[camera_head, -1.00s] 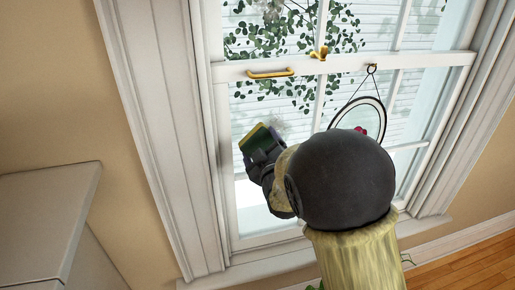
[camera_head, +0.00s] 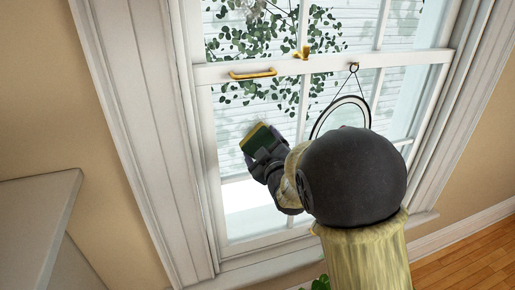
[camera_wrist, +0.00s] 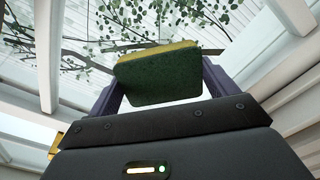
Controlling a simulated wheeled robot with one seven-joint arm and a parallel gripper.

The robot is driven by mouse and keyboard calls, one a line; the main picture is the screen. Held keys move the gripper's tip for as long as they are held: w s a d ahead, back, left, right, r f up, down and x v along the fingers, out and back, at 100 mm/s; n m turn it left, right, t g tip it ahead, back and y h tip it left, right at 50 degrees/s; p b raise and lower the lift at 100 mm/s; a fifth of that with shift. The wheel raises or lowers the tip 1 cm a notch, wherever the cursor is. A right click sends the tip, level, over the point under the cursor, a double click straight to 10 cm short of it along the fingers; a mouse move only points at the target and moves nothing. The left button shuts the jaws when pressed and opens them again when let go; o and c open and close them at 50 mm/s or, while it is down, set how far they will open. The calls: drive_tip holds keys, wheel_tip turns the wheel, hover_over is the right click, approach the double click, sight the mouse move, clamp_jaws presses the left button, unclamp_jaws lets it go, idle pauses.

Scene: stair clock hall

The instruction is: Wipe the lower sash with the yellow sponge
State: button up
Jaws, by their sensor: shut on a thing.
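The yellow sponge (camera_head: 256,139) has a dark green scouring side and is held in my gripper (camera_head: 262,148). In the wrist view the sponge (camera_wrist: 158,80) sits between the two purple-grey fingers, its green face toward the camera and its yellow edge on the far side. The lower sash (camera_head: 222,185) is a white frame with glass panes below the meeting rail. The sponge is in front of its left glass. I cannot tell whether it touches the pane. My arm hides part of the sash's right and lower area.
A gold handle (camera_head: 252,74) and a gold latch (camera_head: 302,53) sit on the meeting rail. A round framed ornament (camera_head: 341,112) hangs by a cord from a hook, close to my arm. A grey cabinet (camera_head: 35,225) stands at left. Some green leaves (camera_head: 321,284) show at the bottom.

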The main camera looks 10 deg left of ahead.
sight(269, 136)
drive_tip(key=shift+w+d+r+b, duration=0.15)
drive_tip(key=shift+w+d, duration=0.25)
drive_tip(key=shift+d, duration=0.2)
drive_tip(key=shift+w+d+f+b, duration=0.15)
drive_tip(key=shift+w+d, duration=0.2)
drive_tip(key=shift+d, duration=0.2)
drive_tip(key=shift+r, duration=0.1)
drive_tip(key=w+d, duration=0.1)
drive_tip(key=w+d+b, duration=0.1)
drive_tip(key=d, duration=0.1)
drive_tip(key=shift+d, duration=0.2)
drive_tip(key=shift+a+r+p, duration=0.1)
drive_tip(key=shift+r+p, duration=0.4)
drive_tip(key=shift+r, duration=0.65)
drive_tip(key=shift+s+a+f+b, duration=0.1)
drive_tip(key=shift+s+a+b, duration=0.45)
drive_tip(key=shift+a, duration=0.35)
drive_tip(key=shift+s+a+f+b, duration=0.1)
drive_tip(key=shift+s+a+b, duration=0.4)
drive_tip(key=shift+a, duration=0.4)
